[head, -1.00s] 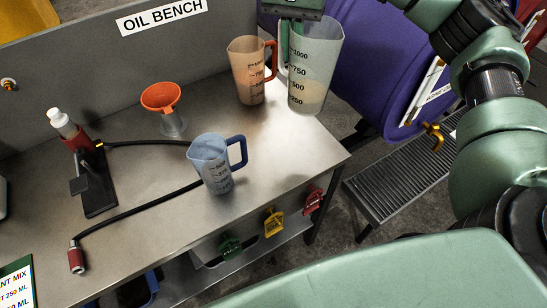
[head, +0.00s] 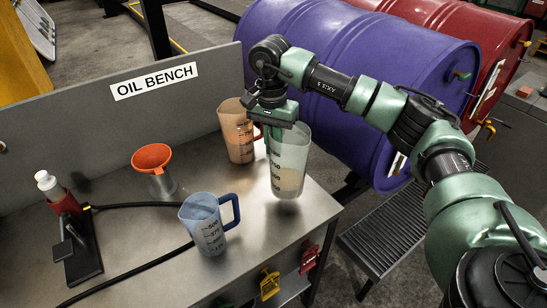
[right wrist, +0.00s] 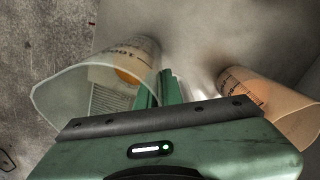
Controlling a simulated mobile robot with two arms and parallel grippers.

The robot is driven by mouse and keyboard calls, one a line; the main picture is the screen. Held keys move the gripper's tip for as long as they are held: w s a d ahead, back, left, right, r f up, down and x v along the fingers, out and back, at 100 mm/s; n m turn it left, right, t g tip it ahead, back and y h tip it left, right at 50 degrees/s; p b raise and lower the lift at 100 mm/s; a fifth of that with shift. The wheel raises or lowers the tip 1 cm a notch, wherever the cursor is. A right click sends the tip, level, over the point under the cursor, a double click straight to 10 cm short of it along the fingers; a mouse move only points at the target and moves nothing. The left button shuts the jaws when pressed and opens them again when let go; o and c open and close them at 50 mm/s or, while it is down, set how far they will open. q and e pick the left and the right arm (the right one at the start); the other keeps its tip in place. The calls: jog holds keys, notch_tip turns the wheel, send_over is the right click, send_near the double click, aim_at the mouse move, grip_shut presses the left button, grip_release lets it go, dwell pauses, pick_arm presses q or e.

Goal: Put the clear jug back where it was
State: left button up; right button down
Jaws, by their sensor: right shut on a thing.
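The clear jug (head: 289,165) is upright at the right end of the oil bench (head: 240,272), with some pale liquid low inside. My right gripper (head: 271,138) points down and is shut on the jug's handle side. The handle is mostly hidden by the fingers. In the right wrist view the clear jug (right wrist: 110,85) is left of the green fingers (right wrist: 158,90). Whether its base touches the bench top is hard to tell. My left gripper is not in view.
An orange jug (head: 236,135) stands close behind-left of the clear jug. A blue jug (head: 203,226) stands nearer the front. An orange funnel (head: 152,157) and a red-and-white bottle (head: 58,194) stand left. A purple drum (head: 345,75) lies behind the bench.

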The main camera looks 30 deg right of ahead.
notch_tip(320, 180, down, 4)
jog(key=shift+f+p, duration=0.25)
jog(key=shift+p, duration=0.1)
jog(key=shift+f, duration=0.1)
jog(key=shift+f, duration=0.15)
jog(key=c, duration=1.6)
grip_release()
jog(key=shift+o, duration=0.2)
